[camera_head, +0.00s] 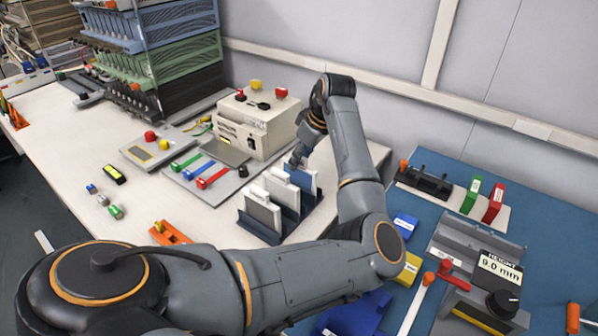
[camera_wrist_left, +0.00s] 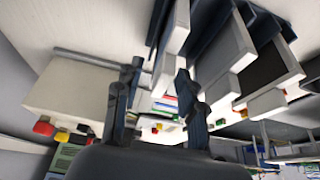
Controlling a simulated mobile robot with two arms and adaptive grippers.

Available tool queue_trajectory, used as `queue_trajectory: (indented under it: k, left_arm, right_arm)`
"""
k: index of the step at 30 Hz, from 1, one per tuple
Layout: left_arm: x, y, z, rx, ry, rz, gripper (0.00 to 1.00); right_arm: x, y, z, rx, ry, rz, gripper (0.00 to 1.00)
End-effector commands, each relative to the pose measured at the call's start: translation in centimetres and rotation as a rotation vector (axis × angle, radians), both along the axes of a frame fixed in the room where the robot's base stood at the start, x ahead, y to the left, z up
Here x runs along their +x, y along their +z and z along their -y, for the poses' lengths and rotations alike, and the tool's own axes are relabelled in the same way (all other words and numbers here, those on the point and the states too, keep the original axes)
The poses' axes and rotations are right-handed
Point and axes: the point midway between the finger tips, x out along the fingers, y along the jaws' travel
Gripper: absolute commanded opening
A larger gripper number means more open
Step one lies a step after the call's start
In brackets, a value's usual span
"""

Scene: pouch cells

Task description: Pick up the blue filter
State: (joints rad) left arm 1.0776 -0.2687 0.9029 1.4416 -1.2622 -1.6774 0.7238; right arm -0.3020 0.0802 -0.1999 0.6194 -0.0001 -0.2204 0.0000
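A blue panel (camera_head: 301,178), which looks like the blue filter, stands at the back of a dark slate rack (camera_head: 262,231) in the head view. White panels (camera_head: 262,207) stand in front of it. My left gripper (camera_head: 298,159) is just above and behind the blue panel, pointing down toward it. Pale panels (camera_wrist_left: 232,50) and the rack's dark walls (camera_wrist_left: 258,22) are close beside the right finger. I cannot tell whether the gripper touches the blue panel. My right gripper is not in view.
A cream box with red and yellow knobs (camera_head: 255,123) stands close behind the rack. Coloured sliders (camera_head: 205,168) lie to its left. Shelves of cells (camera_head: 150,55) stand at the back left. A blue mat (camera_head: 545,235) on the right holds blocks and a height gauge (camera_head: 497,272).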

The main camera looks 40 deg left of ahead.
Motion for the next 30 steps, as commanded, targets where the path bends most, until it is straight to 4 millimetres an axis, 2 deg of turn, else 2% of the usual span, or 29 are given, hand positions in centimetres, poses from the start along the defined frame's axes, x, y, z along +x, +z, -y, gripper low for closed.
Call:
queue_trajectory:
  k: [7, 16, 17, 22, 30]
  left_arm:
    - [-0.5, -3.2, -1.6, -0.001, 0.000, -0.003, 0.40]
    - [-0.6, -3.7, -1.8, 0.000, 0.000, -0.001, 0.40]
    - [-0.6, -3.7, -1.8, 0.000, 0.000, -0.001, 0.36]
    - [-0.5, -3.7, -1.8, -0.001, 0.000, -0.001, 0.01]
    - [-0.5, -3.7, -1.8, 0.000, 0.000, -0.001, 0.00]
  right_arm:
    - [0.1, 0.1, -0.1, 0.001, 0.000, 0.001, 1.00]
    - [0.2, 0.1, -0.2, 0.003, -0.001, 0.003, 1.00]
    - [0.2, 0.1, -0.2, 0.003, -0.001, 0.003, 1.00]
    - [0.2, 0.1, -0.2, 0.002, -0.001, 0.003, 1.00]
    - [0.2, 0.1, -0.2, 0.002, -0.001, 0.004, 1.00]
